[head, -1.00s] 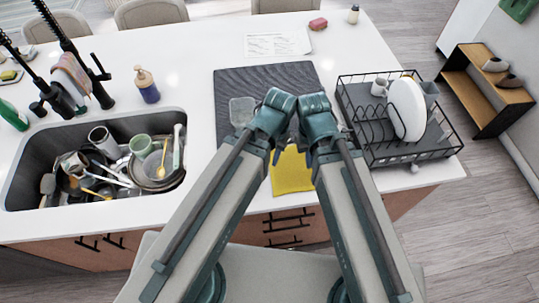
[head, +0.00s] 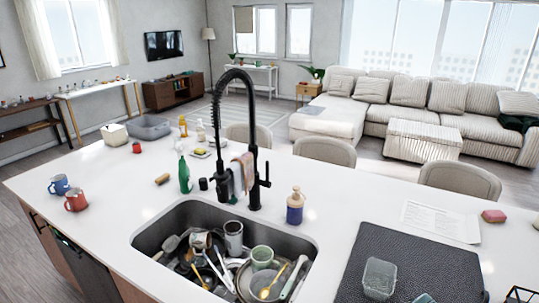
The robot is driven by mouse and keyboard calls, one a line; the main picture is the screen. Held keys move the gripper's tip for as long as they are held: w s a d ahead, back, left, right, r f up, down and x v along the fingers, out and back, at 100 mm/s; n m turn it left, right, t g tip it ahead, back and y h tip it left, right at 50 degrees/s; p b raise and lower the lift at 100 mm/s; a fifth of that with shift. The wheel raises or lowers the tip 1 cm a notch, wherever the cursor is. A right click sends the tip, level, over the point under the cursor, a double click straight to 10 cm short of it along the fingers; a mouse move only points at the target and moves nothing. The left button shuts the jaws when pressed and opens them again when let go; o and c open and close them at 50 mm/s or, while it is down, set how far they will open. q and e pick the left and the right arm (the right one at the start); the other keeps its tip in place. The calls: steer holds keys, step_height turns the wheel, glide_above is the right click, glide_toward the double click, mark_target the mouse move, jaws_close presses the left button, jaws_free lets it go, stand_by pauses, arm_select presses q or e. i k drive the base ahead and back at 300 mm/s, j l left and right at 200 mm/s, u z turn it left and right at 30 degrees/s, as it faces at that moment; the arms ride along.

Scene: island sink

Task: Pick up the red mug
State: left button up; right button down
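The red mug (head: 75,200) stands upright on the white countertop near its left front edge, in the head view. A blue mug (head: 59,185) stands close behind it, slightly to the left. A smaller red cup (head: 136,147) stands farther back on the counter. Neither of my grippers shows in the head view.
The sink (head: 225,250) is full of dishes, with a black faucet (head: 252,150) behind it. A green bottle (head: 183,172), a soap dispenser (head: 295,207) and a dark mat (head: 430,262) with a clear container (head: 379,279) are on the counter. Counter between red mug and sink is clear.

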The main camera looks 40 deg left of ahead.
mark_target(76, 200)
steer(key=k+j+u, duration=0.1)
steer(key=u, duration=1)
steer(key=l+u, duration=0.15)
steer(key=u, duration=1.65)
steer(key=i+j, duration=1.05)
steer(key=j, duration=0.25)
steer(key=i+j, duration=1.05)
steer(key=j, duration=0.2)
steer(key=z, duration=1.5)
